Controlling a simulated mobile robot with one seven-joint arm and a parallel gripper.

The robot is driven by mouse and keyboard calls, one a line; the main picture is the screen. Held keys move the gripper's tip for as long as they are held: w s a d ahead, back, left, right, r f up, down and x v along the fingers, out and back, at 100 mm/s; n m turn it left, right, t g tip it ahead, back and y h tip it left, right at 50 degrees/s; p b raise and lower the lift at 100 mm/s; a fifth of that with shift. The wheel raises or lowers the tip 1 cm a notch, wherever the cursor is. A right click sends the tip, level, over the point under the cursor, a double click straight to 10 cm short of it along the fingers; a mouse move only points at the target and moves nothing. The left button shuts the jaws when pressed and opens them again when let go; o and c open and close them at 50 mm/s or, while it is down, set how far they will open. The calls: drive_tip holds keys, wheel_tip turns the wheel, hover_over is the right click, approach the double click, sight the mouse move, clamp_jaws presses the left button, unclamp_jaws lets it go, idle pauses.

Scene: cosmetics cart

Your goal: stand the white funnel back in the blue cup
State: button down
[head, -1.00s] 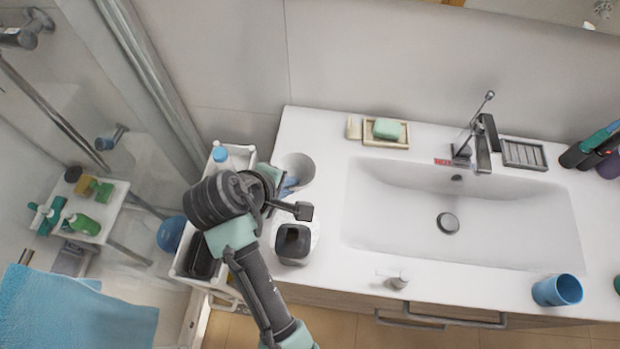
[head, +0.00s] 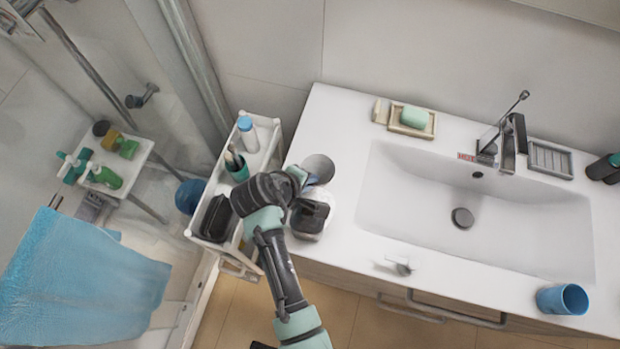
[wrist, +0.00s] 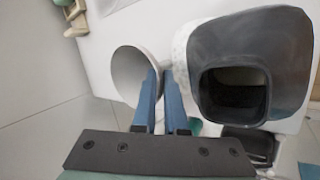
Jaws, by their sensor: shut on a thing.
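The white funnel (head: 319,168), greyish in this light, is at the left end of the counter. In the wrist view its wide round mouth (wrist: 130,76) faces the camera, tilted. My gripper (wrist: 162,75) has its blue fingers at the funnel's right edge, shut on its wall. In the head view my wrist partly hides the fingers and the funnel's lower part. I cannot tell whether the funnel touches the counter. The blue cup (head: 562,299) stands apart, at the counter's front right, with its mouth visible.
A dark square-mouthed container (head: 309,217) stands close to the funnel, also large in the wrist view (wrist: 245,65). A white cart (head: 262,160) stands left of the counter.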

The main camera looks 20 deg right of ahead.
drive_tip(key=c, duration=1.4)
unclamp_jaws()
drive_tip(key=shift+f, duration=0.15)
drive_tip(key=shift+o, duration=0.8)
